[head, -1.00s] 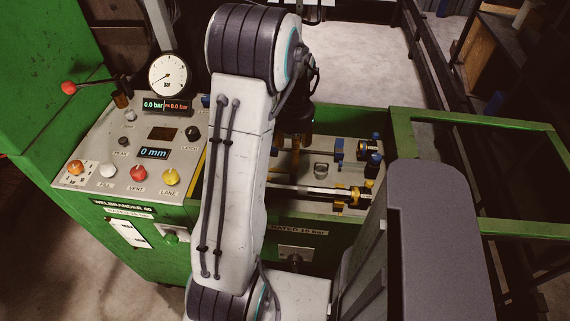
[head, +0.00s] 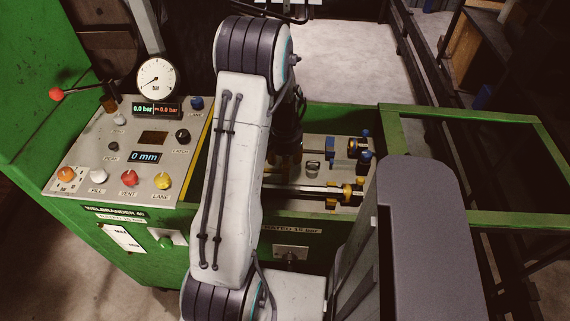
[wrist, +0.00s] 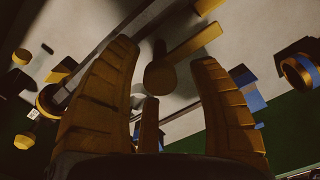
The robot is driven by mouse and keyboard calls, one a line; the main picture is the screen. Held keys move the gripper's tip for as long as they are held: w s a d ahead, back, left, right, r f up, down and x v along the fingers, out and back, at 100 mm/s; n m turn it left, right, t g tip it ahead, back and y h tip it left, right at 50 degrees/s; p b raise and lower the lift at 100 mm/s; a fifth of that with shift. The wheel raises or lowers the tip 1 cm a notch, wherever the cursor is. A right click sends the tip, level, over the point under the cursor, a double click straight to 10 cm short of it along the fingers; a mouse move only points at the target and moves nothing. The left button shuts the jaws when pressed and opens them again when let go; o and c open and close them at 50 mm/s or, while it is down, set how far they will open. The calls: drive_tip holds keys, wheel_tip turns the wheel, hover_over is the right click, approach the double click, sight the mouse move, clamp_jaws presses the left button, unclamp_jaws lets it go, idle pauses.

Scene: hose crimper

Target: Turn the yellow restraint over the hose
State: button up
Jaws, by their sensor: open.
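In the wrist view, the yellow restraint (wrist: 192,43) is a flat bar with a round knob (wrist: 160,77) at its near end. The knob shows between the fingertips of my gripper (wrist: 165,55), which is open, with a finger on each side. I cannot tell whether either finger touches it. The hose (wrist: 112,42) appears as a long dark rod beyond the left finger, and the bar points away to its right, not across it. In the head view the hose (head: 300,190) lies along the bench, and my arm hides the restraint and most of my gripper.
The control panel (head: 128,150) with coloured knobs and a gauge (head: 158,77) stands left of my arm. Blue-and-yellow fittings (head: 347,148) sit at the right of the bench, with a yellow collar (head: 347,192) at the hose's right end. A green frame (head: 460,113) bounds the right side.

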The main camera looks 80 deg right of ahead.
clamp_jaws()
idle(0.6)
